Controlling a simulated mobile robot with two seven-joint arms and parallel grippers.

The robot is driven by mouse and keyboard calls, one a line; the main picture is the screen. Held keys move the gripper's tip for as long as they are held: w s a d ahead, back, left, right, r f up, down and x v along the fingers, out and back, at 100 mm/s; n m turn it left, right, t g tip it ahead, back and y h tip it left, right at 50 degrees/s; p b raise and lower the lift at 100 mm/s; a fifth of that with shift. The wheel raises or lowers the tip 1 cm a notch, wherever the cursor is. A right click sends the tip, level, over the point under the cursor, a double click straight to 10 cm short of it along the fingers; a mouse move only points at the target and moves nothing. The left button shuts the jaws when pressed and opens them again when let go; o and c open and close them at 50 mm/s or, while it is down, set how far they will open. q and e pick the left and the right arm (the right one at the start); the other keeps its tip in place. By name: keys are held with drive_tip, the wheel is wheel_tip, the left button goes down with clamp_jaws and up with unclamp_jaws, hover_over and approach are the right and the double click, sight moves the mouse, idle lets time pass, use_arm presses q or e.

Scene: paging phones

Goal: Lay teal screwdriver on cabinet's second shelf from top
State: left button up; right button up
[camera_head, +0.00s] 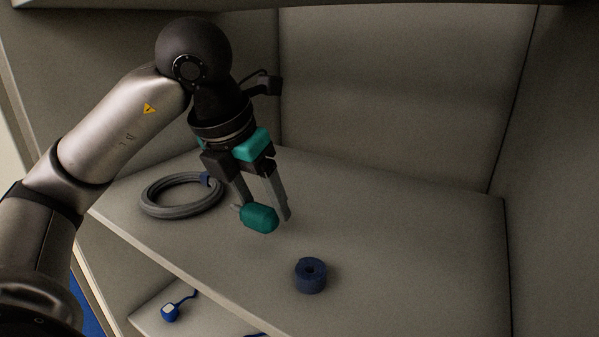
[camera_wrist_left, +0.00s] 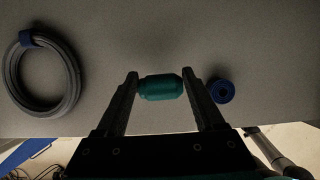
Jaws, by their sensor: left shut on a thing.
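The teal screwdriver (camera_head: 260,218) is between the fingers of my left gripper (camera_head: 268,208), which is shut on it. Its thick teal handle faces the front, and a short grey part sticks out to the left. In the left wrist view the teal handle (camera_wrist_left: 161,88) lies crosswise between the two fingertips (camera_wrist_left: 164,82). The gripper points down over a cabinet shelf (camera_head: 400,245). I cannot tell whether the screwdriver touches the shelf or hangs just above it. My right gripper is not in view.
A grey coiled hose (camera_head: 183,212) with a blue band lies left of the gripper. A dark blue roll (camera_head: 310,275) stands near the front edge. A blue-corded item (camera_head: 170,311) lies on a lower shelf. The shelf's right part is clear; walls enclose it.

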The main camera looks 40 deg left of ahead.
use_arm(q)
drive_tip(key=w+p, duration=0.1)
drive_tip(key=w, duration=0.2)
drive_tip(key=w+p, duration=0.1)
drive_tip(key=w, duration=0.3)
drive_tip(key=w+a+p, duration=0.1)
drive_tip(key=w, duration=0.2)
drive_tip(key=shift+w+p, duration=0.2)
drive_tip(key=shift+p, duration=0.2)
drive_tip(key=shift+a+f, duration=0.1)
drive_tip(key=shift+f, duration=1.7)
drive_tip(key=shift+f, duration=0.15)
drive_tip(key=o, duration=1.4)
drive_tip(key=shift+c, duration=0.2)
